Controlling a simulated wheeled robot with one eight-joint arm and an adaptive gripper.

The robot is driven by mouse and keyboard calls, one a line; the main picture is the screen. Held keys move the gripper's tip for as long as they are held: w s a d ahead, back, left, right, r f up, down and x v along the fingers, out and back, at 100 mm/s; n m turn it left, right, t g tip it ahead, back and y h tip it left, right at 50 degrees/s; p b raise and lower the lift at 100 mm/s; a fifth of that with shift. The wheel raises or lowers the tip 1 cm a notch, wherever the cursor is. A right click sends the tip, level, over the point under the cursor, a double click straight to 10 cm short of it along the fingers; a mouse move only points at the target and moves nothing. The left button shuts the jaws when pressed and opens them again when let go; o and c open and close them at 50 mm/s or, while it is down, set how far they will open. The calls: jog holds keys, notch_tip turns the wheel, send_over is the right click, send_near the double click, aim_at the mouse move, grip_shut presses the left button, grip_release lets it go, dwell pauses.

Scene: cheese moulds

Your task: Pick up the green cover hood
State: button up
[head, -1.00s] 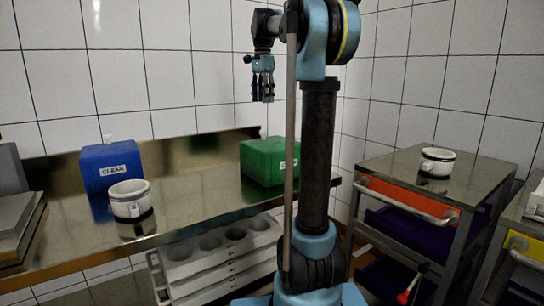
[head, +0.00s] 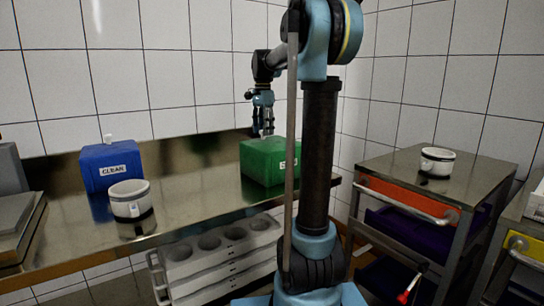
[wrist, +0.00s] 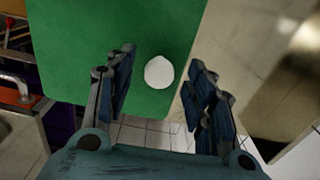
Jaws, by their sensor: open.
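The green cover hood (head: 262,163) stands on the steel counter, a box with a label on its front, partly hidden behind my arm. In the wrist view its flat green top (wrist: 110,40) fills the upper middle, with a round white knob (wrist: 159,72) on it. My gripper (head: 263,132) points down just above the hood, at its knob. In the wrist view my gripper (wrist: 158,85) is open, its two fingers on either side of the knob and apart from it. The knob is hard to make out between the fingers in the head view.
A blue hood (head: 110,166) labelled CLEAN and a white mould (head: 130,200) stand on the counter (head: 190,215) to the left. A rack of moulds (head: 222,258) is below its front edge. A cart (head: 400,165) with another white mould (head: 437,160) stands right.

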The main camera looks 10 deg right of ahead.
jog(key=shift+f, duration=1.05)
grip_shut()
